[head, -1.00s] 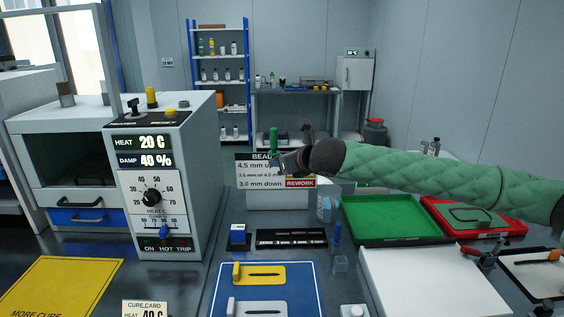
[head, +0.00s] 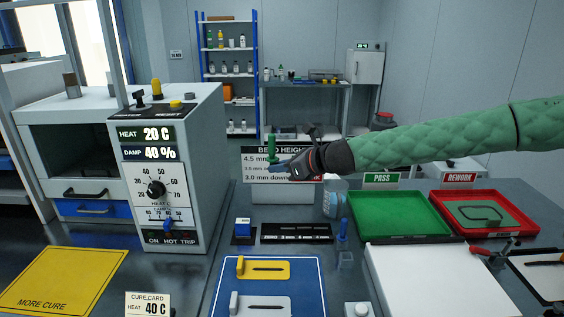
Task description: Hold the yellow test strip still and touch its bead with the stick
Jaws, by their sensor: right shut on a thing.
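The yellow test strip (head: 262,268) lies on a blue mat (head: 309,290) with a white border, at the bottom centre of the head view. A dark line, apparently its bead, runs along the strip, and a small yellow upright block stands at its left end. A grey-white strip (head: 262,306) lies just in front of it. My right gripper (head: 279,164) is shut on a slim upright green stick (head: 271,142), in the air beyond the mat, in front of the bead height sign. The stick's lower end is not clear. My left gripper is not in view.
A control cabinet (head: 196,150) stands at the left. A green PASS tray (head: 398,222) and a red REWORK tray (head: 500,224) are at the right, behind a white board (head: 436,280). A blue pin (head: 343,230) stands near a small clear block. A yellow pad (head: 62,278) lies front left.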

